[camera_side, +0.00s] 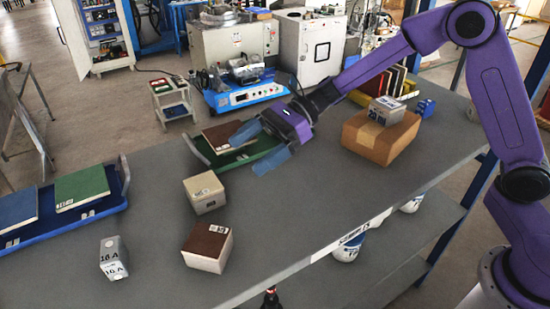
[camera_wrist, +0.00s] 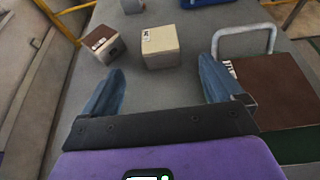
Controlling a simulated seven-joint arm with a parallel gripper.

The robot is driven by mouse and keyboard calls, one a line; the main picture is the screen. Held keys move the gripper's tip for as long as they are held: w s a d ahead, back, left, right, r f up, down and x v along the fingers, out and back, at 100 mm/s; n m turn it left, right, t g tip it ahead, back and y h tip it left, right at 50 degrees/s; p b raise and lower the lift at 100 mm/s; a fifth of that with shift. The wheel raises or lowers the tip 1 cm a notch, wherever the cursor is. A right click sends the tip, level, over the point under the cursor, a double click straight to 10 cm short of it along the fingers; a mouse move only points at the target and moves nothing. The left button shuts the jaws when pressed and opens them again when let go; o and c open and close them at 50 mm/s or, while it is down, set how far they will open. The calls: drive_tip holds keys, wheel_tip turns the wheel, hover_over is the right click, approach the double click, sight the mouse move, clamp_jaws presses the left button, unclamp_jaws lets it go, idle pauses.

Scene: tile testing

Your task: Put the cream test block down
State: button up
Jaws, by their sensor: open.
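The cream test block (camera_side: 204,193) sits upright on the grey table, with a small printed label on its top. It also shows in the wrist view (camera_wrist: 161,48), beyond the fingertips and roughly midway between them. My gripper (camera_side: 258,147) is open and empty, above the table to the upper right of the block in the side view. In the wrist view my gripper (camera_wrist: 160,68) shows its two blue fingers spread wide, with nothing between them. The fingers are apart from the block.
A brown-topped block (camera_side: 207,247) and a grey block marked 16A (camera_side: 113,258) stand nearby. A green tray (camera_side: 268,143) with a brown tile (camera_side: 222,135) lies close to my gripper. A blue tray (camera_side: 116,203) is at left; a cardboard box (camera_side: 380,145) is at right.

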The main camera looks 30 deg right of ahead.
drive_tip(key=s+d+n+g+h, duration=0.1)
drive_tip(key=s+n, duration=0.2)
drive_tip(key=s, duration=0.2)
drive_tip(key=s+d+n+g+h, duration=0.1)
drive_tip(key=s+n, duration=0.2)
drive_tip(key=s, duration=0.1)
drive_tip(key=s+n+g+h, duration=0.1)
drive_tip(key=s+n+h, duration=0.1)
drive_tip(key=s, duration=0.3)
drive_tip(key=shift+s+d+n+g, duration=0.35)
drive_tip(key=shift+d+n+g, duration=0.05)
drive_tip(key=shift+n, duration=0.3)
drive_tip(key=s+d+f+n+t+h, duration=0.1)
drive_tip(key=s+d+n+t+h, duration=0.1)
drive_tip(key=s+d+n+h, duration=0.2)
drive_tip(key=s+d+f+n+t+h, duration=0.2)
drive_tip(key=s+d+n+h, duration=0.3)
drive_tip(key=s+d+n, duration=0.5)
drive_tip(key=d+n, duration=0.7)
drive_tip(key=shift+s, duration=0.2)
